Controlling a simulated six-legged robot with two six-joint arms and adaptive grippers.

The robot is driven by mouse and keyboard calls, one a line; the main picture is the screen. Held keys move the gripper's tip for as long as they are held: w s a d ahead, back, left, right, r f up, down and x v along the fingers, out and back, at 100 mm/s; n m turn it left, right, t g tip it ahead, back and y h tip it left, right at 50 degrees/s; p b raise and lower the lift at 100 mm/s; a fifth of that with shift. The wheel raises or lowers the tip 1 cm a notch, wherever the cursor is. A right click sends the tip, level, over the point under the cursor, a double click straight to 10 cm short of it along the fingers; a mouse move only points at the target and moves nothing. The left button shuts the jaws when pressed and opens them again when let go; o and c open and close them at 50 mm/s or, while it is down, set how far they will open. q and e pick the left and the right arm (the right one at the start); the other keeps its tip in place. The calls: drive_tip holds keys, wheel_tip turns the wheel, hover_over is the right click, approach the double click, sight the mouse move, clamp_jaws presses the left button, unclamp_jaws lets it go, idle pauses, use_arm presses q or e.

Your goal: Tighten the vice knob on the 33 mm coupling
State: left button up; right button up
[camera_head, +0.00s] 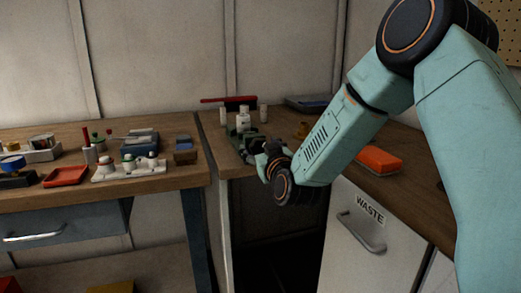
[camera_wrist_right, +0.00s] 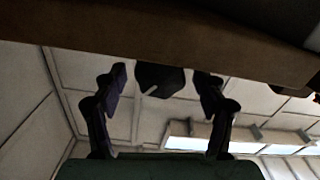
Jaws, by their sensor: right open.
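A small green vice (camera_head: 250,138) stands at the front left of the right-hand bench, with a whitish coupling (camera_head: 243,119) upright at it. My right gripper (camera_head: 262,150) is at the bench's front edge, close against the near side of the vice, and partly covers it. In the right wrist view the two fingers of my right gripper (camera_wrist_right: 161,92) are spread. A dark knob (camera_wrist_right: 160,77) with a pale bar or mark shows between the fingertips, with a gap on each side. The knob cannot be made out clearly in the head view. My left gripper is not in view.
The wooden bench edge (camera_wrist_right: 150,40) crosses the top of the wrist view, close to the fingers. An orange box (camera_head: 379,160) lies on the right bench. The left bench holds a red tray (camera_head: 65,176) and a white rack (camera_head: 128,170). A dark gap lies below my right wrist.

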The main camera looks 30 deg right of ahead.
drive_tip(key=c, duration=1.2)
drive_tip(key=shift+o, duration=0.2)
drive_tip(key=m, duration=0.3)
drive_tip(key=shift+m+p, duration=0.3)
drive_tip(key=shift+d+m, duration=0.1)
drive_tip(key=shift+m, duration=1.5)
